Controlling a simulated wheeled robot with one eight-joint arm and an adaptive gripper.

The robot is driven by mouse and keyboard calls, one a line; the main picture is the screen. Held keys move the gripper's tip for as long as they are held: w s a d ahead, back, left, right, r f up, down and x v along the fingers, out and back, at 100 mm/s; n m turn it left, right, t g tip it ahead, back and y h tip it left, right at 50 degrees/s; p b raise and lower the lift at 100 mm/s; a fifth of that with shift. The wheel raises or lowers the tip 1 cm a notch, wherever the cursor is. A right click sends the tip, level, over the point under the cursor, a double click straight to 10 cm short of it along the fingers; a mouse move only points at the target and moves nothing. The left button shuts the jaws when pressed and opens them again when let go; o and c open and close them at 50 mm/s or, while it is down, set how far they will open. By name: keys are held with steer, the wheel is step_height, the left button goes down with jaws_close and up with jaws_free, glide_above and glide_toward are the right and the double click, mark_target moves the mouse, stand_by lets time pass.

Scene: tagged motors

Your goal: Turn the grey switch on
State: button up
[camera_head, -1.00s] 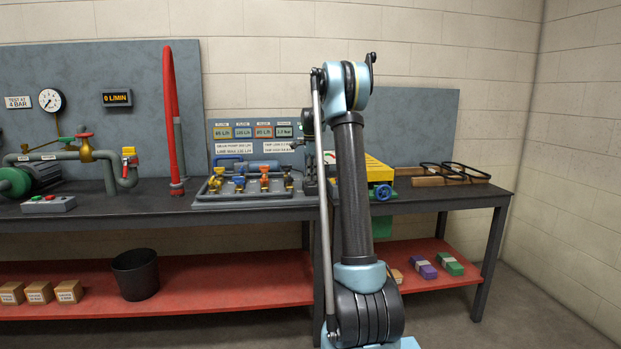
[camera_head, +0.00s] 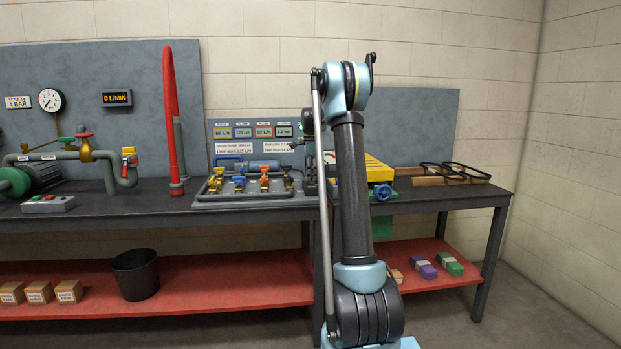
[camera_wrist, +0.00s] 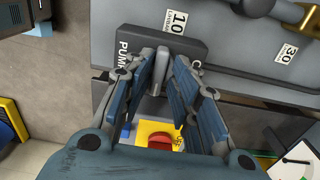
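In the wrist view, the grey switch (camera_wrist: 162,72) is a small upright grey lever on a dark housing (camera_wrist: 135,42) with partly covered white lettering that reads like "PUMP". My gripper (camera_wrist: 167,62) has its two blue-padded fingers apart, one on each side of the lever.
A yellow block with a red part (camera_wrist: 158,137) lies beneath the fingers. In the head view, the valve board (camera_head: 245,203) stands left of my arm, and a yellow unit (camera_head: 377,170) right.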

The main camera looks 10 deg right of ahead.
stand_by(0.3)
step_height(320, 180, up, 12)
stand_by(0.6)
steer(key=shift+s, duration=0.1)
steer(key=s+f+n, duration=0.1)
steer(key=s+n, duration=0.2)
steer(key=s, duration=0.8)
steer(key=s+f+n+t, duration=0.1)
steer(key=s+f+n, duration=0.15)
steer(key=s, duration=0.75)
steer(key=s+n, duration=0.4)
steer(key=s, duration=0.7)
steer(key=s+f+n+t, duration=0.1)
steer(key=s+f+n, duration=0.8)
steer(key=s+f, duration=1.4)
steer(key=shift+s, duration=1)
